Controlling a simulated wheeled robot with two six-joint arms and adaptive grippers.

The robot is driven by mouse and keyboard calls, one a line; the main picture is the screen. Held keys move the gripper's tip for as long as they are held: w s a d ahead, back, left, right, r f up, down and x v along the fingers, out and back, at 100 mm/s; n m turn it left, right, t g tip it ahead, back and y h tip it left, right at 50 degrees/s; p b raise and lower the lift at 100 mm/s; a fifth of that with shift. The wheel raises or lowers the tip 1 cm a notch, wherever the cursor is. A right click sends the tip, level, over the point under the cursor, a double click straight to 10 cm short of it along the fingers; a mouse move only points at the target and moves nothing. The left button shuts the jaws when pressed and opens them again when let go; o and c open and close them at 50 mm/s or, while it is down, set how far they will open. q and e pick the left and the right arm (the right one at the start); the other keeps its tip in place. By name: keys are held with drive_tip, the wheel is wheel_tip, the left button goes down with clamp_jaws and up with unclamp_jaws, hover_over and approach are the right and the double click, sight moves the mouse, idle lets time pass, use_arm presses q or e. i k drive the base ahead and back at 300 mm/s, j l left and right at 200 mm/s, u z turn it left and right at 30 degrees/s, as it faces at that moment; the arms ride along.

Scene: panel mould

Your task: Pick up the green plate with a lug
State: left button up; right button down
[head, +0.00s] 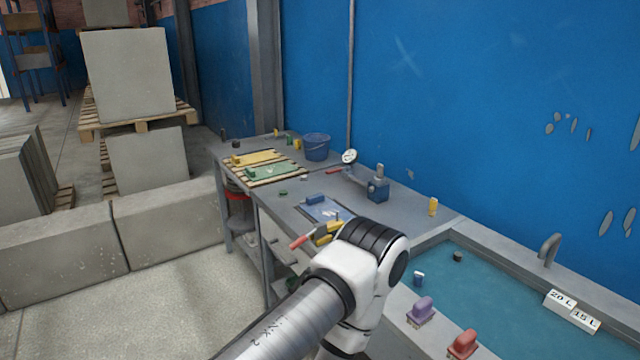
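A flat green plate (285,173) lies on a slatted wooden rack on the bench. Neither of my grippers is in view. One of my arms crosses the lower middle of the picture, well apart from the green plate.
A water-filled basin (500,290) is at right. Concrete blocks (165,225) stand at left.

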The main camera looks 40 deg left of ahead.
sight(259, 173)
drive_tip(key=u, duration=1.7)
